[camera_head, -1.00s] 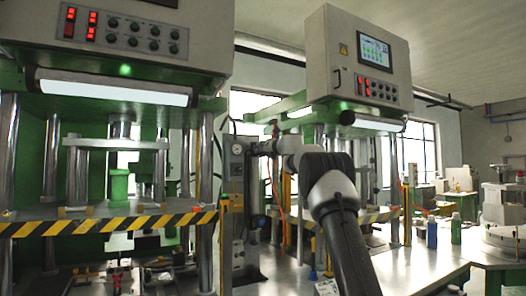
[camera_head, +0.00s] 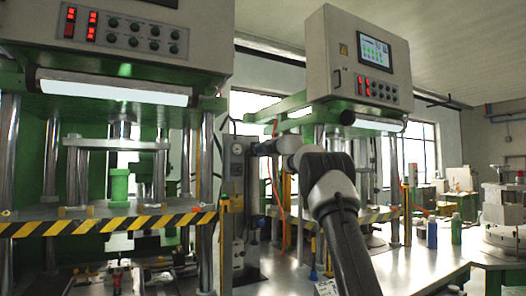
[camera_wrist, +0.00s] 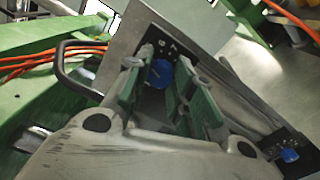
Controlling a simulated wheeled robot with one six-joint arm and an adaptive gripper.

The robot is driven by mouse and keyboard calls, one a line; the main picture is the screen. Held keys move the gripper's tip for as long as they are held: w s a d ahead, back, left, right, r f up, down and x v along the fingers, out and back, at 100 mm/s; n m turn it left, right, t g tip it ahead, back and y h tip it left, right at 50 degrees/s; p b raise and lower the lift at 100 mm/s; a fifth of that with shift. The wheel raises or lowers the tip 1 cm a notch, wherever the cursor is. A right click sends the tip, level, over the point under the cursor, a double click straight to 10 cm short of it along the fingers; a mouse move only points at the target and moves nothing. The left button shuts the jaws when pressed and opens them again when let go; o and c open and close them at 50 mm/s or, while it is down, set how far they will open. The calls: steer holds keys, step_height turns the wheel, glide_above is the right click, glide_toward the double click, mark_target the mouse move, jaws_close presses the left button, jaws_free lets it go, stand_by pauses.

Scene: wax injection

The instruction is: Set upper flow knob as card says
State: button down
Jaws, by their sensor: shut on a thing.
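A blue flow knob (camera_wrist: 160,73) sits on a black plate with white marks in the wrist view. My gripper (camera_wrist: 162,84) has its green-padded fingers on both sides of this knob and is shut on it. A second blue knob (camera_wrist: 289,155) on another black plate shows at the lower right, apart from the fingers. In the head view, my gripper (camera_head: 252,148) is at the upper part of a grey control post (camera_head: 237,170) between two machines. The held knob is hidden there. A small white printed card (camera_head: 326,287) lies at the bottom edge, unreadable.
A dark handle (camera_wrist: 72,70) and orange hoses (camera_wrist: 35,62) are close to the fingers in the wrist view. The left press has a striped bar (camera_head: 110,224). A blue bottle (camera_head: 432,232) and a green one (camera_head: 456,228) stand on the right bench.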

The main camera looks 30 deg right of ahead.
steer(key=shift+f+m, duration=0.1)
steer(key=shift+m, duration=1.1)
steer(key=c, duration=1.2)
jaws_free()
steer(key=s, duration=1.2)
steer(key=shift+d, duration=0.25)
